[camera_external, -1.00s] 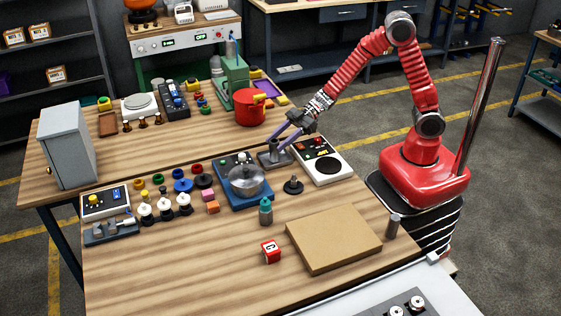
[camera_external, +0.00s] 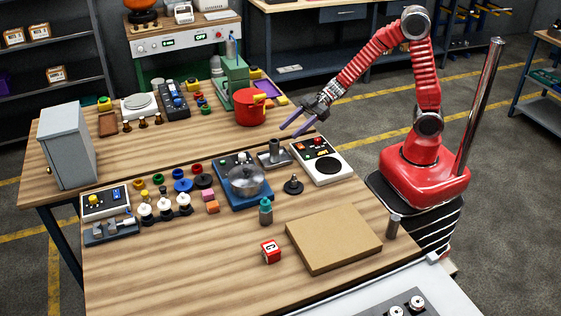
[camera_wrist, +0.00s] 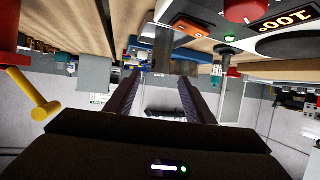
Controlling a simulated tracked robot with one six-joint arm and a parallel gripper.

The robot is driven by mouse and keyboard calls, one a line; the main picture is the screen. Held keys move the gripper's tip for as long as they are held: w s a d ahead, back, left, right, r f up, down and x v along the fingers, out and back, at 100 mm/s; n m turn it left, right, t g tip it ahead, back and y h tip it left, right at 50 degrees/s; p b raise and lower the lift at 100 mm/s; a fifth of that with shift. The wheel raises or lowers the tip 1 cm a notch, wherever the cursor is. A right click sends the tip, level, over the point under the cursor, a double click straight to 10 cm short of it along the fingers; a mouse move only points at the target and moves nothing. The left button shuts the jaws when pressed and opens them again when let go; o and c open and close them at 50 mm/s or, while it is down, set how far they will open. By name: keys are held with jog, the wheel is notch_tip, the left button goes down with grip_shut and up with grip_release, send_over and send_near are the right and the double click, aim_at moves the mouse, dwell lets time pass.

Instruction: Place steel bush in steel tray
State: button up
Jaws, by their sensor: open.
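The steel tray (camera_external: 266,162) is a small grey tray on the bench, left of the white scale-like unit. A grey cylinder, which I take as the steel bush (camera_external: 274,147), stands upright in it. My gripper (camera_external: 290,130) is open and empty, above and slightly right of the tray, apart from the bush. In the wrist view, which is upside down, my two fingers (camera_wrist: 158,82) are spread apart with nothing between the tips. A shiny cylinder, apparently the bush (camera_wrist: 163,46), shows beyond them.
The white unit (camera_external: 320,162) stands right of the tray. A blue unit with a metal pot (camera_external: 245,180) is in front-left. A red pot (camera_external: 250,108) and green press (camera_external: 232,80) stand behind. A dark knobbed piece (camera_external: 293,186) is in front. A tan board (camera_external: 335,238) lies nearer.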

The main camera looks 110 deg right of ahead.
jog(key=shift+v, duration=2.3)
notch_tip(320, 180, up, 9)
jog(key=s+m+g+h, duration=0.1)
jog(key=m+g+h, duration=0.15)
jog(key=h, duration=0.55)
jog(key=s+a+f+g+y, duration=0.2)
jog(key=s+a+g+y, duration=0.2)
jog(key=s+a, duration=1.4)
jog(key=shift+s+a+g+y, duration=0.3)
jog(key=shift+a+g, duration=0.15)
jog(key=shift+a, duration=0.3)
